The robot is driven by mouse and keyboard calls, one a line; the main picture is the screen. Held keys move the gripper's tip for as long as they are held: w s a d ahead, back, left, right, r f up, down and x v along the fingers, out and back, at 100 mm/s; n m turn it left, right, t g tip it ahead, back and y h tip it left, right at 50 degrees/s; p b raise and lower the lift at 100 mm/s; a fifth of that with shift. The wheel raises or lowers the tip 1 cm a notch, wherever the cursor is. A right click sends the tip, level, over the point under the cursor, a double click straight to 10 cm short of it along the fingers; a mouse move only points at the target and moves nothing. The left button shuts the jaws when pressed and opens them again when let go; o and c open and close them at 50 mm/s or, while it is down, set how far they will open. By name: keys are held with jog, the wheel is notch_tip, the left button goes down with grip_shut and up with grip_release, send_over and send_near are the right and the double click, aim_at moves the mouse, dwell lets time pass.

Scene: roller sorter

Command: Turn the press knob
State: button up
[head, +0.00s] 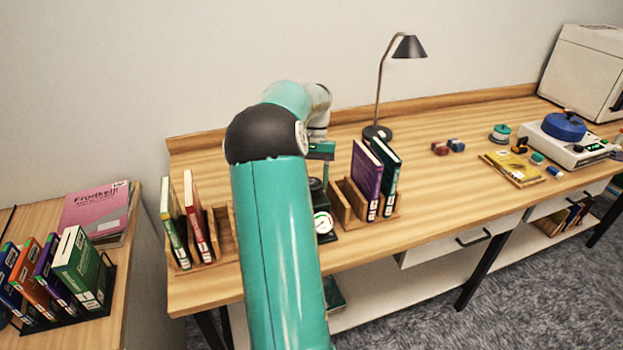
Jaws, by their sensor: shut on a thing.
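The press (326,236) stands near the front of the wooden desk, a dark device with a round white gauge (323,222) on its front. My teal arm hides its left part. My gripper (320,153) is directly above the press, pointing down, with its green body showing just right of my arm. It is shut on the press knob, a dark round part at the top of the press. The fingertips and most of the knob are hidden, so how far the knob is turned cannot be seen.
Wooden book holders with books stand close on both sides: green and red books (197,220) left, purple and green books (376,180) right. A black lamp (378,132) stands behind. Farther right are small blocks, a yellow book (513,168) and a blue-topped device (565,128).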

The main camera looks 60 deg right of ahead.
jog(key=m+t, duration=0.1)
jog(key=m, duration=0.1)
jog(key=m+t, duration=0.1)
jog(key=m, duration=0.2)
jog(key=shift+s+m, duration=0.15)
jog(key=shift+m, duration=0.15)
dwell(0.4)
jog(key=o, duration=1)
jog(key=v, duration=1.4)
jog(key=shift+s+f, duration=0.1)
jog(key=shift+s, duration=0.05)
